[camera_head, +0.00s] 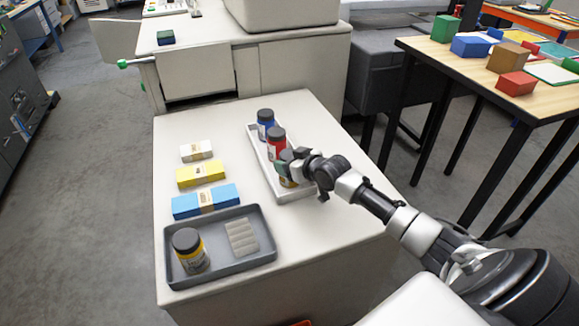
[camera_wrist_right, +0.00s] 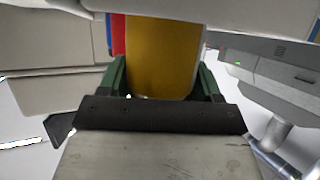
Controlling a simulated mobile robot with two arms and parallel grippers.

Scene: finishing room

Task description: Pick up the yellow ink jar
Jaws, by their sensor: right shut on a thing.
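A yellow ink jar (camera_wrist_right: 160,50) stands between the green fingers of my right gripper (camera_head: 289,164) in the right wrist view, and the gripper is shut on it. In the head view a small part of this jar (camera_head: 287,183) shows below the fingers, at the near end of the white tray (camera_head: 300,194). I cannot tell whether it touches the tray. A red jar (camera_head: 276,142) and a blue jar (camera_head: 265,124) stand behind it in the tray. Another yellow-labelled jar with a dark lid (camera_head: 189,252) stands in the grey tray (camera_head: 262,258). My left gripper is out of view.
White (camera_head: 197,151), yellow (camera_head: 201,173) and blue (camera_head: 206,200) banded stacks lie on the left of the light worktop (camera_head: 184,123). A pale ribbed piece (camera_head: 241,237) lies in the grey tray. A beige machine stands behind. A table with coloured blocks (camera_head: 467,67) stands at right.

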